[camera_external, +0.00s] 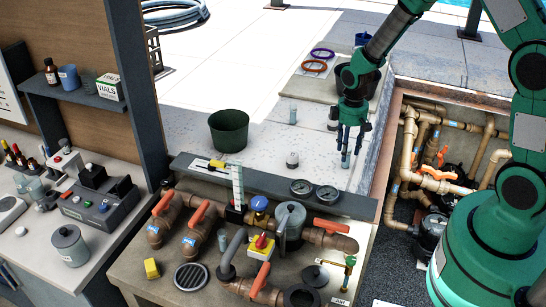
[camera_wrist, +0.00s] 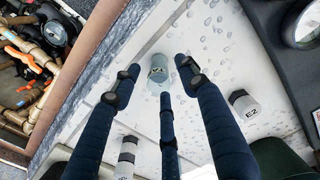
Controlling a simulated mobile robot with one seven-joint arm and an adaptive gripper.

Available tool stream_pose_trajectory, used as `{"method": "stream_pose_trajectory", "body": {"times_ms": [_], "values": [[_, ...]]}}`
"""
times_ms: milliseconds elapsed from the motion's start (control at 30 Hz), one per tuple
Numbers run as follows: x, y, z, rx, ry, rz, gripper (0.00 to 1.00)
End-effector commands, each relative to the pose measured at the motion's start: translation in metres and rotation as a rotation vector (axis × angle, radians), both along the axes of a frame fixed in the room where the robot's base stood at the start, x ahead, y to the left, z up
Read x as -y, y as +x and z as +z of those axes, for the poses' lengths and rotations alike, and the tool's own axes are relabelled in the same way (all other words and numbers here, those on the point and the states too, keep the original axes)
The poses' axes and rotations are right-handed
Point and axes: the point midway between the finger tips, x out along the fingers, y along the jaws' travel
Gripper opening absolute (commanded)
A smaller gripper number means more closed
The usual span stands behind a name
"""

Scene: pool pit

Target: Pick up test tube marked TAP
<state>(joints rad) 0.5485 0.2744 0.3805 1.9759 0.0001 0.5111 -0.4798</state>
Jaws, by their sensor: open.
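My gripper (camera_external: 349,138) has dark blue fingers and hangs open above the pale wet deck beside the pit. In the wrist view its spread fingertips (camera_wrist: 160,80) frame a small grey-blue capped tube (camera_wrist: 158,69) with a dark mark too blurred to read. The tube also shows just below the fingers in the external view (camera_external: 345,161). I see no contact between them. A vial marked E2 (camera_wrist: 244,106) stands to the right in the wrist view. Another pale labelled vial (camera_wrist: 126,155) is at the lower left, its mark unreadable. I cannot tell which one is marked TAP.
A pale tube (camera_external: 292,113) stands farther back on the deck. A dark green pot (camera_external: 229,131) is left. Gauges (camera_external: 328,193) and orange-handled valves line the front bench. The pit with tan pipes (camera_external: 436,181) lies right, behind a raised edge.

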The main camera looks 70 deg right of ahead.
Motion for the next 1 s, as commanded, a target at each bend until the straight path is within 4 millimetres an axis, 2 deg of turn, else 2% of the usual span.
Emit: {"method": "stream_pose_trajectory", "body": {"times_ms": [533,733,1000], "values": [[0.0,0.0,-0.0004,0.0,0.0,0.0,0.43],[0.0,0.0,-0.0004,0.0,0.0,0.0,0.04],[0.0001,0.0001,-0.0003,0.0,0.0,0.0,0.03]]}}
